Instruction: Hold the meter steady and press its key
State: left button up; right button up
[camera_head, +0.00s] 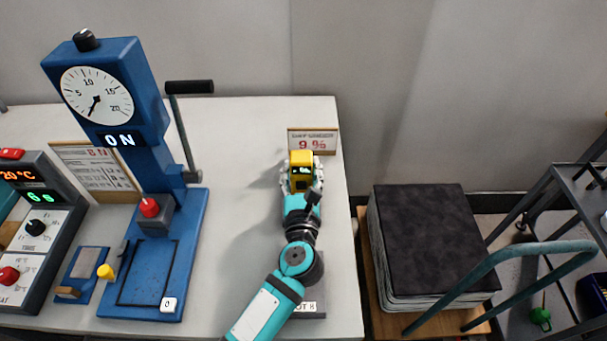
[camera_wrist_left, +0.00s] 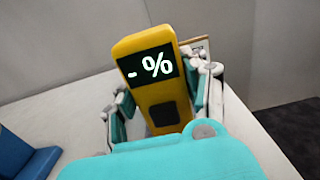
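The yellow meter (camera_head: 301,157) is at the right part of the white table, in front of a small card. In the left wrist view the meter (camera_wrist_left: 150,47) stands slightly tilted, its dark display reading "- %". Its dark square key (camera_wrist_left: 164,114) is low on the front face and uncovered. The meter's lower end is hidden by my gripper. My right gripper is in neither view.
A card (camera_head: 312,141) reading "9 %" stands behind the meter. A blue press (camera_head: 150,240) with a dial and lever stands left, beside a grey control box (camera_head: 40,225). A stack of dark sheets (camera_head: 430,240) and a metal cart (camera_head: 575,190) are right of the table.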

pick_arm(q)
jog(key=c, duration=0.8)
jog(key=shift+o, duration=0.2)
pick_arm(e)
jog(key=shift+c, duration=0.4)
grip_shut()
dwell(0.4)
